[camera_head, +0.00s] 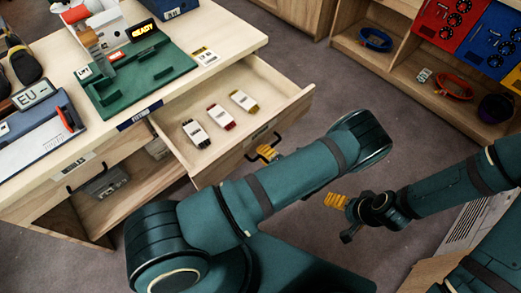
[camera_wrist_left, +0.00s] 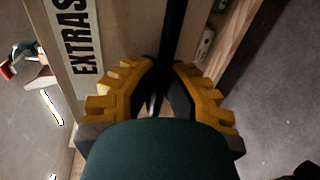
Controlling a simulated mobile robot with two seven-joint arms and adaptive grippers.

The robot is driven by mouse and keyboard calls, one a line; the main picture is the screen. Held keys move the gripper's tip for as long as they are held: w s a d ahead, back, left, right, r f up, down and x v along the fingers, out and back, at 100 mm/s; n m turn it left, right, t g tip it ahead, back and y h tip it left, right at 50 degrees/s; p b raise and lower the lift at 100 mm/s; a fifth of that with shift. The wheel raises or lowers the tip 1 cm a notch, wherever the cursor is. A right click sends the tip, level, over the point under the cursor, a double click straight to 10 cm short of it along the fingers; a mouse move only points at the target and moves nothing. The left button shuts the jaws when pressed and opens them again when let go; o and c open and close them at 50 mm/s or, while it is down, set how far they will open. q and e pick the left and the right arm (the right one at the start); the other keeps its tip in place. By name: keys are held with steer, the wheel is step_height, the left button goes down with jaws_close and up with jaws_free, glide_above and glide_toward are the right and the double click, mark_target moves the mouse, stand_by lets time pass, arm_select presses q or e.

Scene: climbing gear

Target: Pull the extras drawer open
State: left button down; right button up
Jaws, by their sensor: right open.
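The extras drawer (camera_head: 222,165) stands pulled out from the wooden bench, with three small light-labelled items lying inside. Its front carries a dark bar handle (camera_head: 277,138), and the EXTRAS label (camera_wrist_left: 83,38) shows in the left wrist view. My left gripper (camera_head: 267,153) is at the handle. In the left wrist view its yellow fingers are closed in on both sides of the dark handle bar (camera_wrist_left: 172,30). My left arm hides part of the floor in front of the drawer. My right gripper (camera_head: 336,201) is open and empty over the floor, right of the drawer.
A green fixture (camera_head: 140,80) and a blue-grey box (camera_head: 40,135) stand on the bench top (camera_head: 225,35). An open compartment (camera_head: 105,185) lies below, left of the drawer. A shelf unit (camera_head: 400,70) with coiled straps stands at the back right. Carpet between is clear.

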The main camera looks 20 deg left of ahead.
arm_select(q)
steer(key=shift+s+d, duration=0.25)
steer(key=shift+d, duration=0.4)
steer(key=c, duration=1)
jaws_free()
glide_toward(256, 132)
steer(key=x, duration=0.5)
